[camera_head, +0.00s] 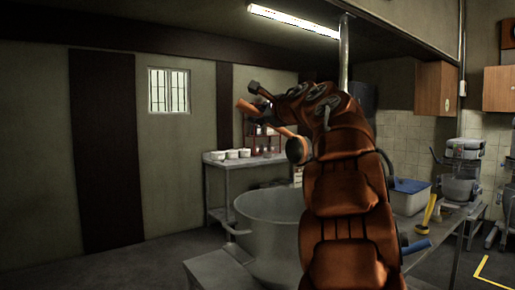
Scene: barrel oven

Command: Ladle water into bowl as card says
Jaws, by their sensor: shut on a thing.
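My arm rises in front of the big pot and bends left at the top. My gripper (266,112) is small, dark and partly hidden there, shut on what looks like an orange-handled ladle (247,106). I cannot make out its bowl. The large grey metal pot (262,232) stands on a metal table, partly hidden by my arm; I cannot see water inside. A yellow-handled tool (430,212) and a blue-handled tool (416,247) are right of my arm. Several white bowls (231,154) stand on the back table. I see no readable card.
A bin with blue contents or lid (409,196) stands right of my arm. The metal back table (222,163) is left of centre. A mixer (464,165) stands at the right. Wooden cabinets (436,90) hang on the tiled wall. The floor at left is clear.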

